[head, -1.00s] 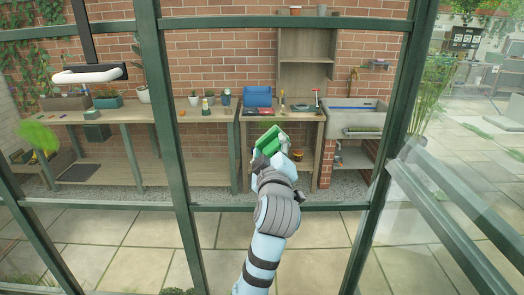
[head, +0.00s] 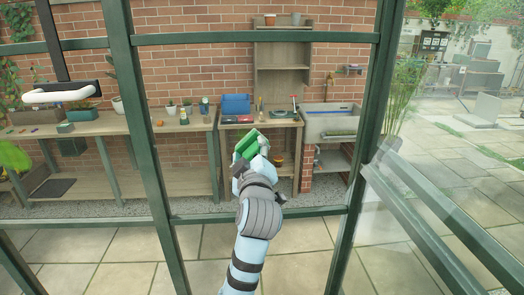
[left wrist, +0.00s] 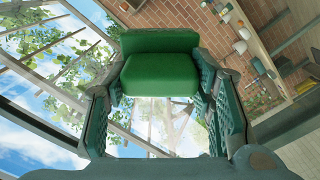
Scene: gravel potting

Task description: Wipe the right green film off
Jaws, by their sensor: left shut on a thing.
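My left gripper (head: 251,158) is shut on a green scrubbing sponge (head: 247,143) and holds it up in front of the glazing in the middle of the head view. In the left wrist view the sponge (left wrist: 160,82) sits between the two fingers. A blurred green patch (head: 12,157) shows at the far left edge of the head view; I cannot tell whether it is film on the glass. I see no green film on the right panes. Glass behind the sponge is hidden. I cannot tell whether the sponge touches the pane. My right gripper is out of view.
Dark green frame bars (head: 149,140) divide the panes, with a crossbar (head: 250,39) above and another below the sponge. A white rounded bar (head: 62,96) hangs at the left. Beyond the glass stand a long potting bench (head: 90,128) and a sink (head: 330,120).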

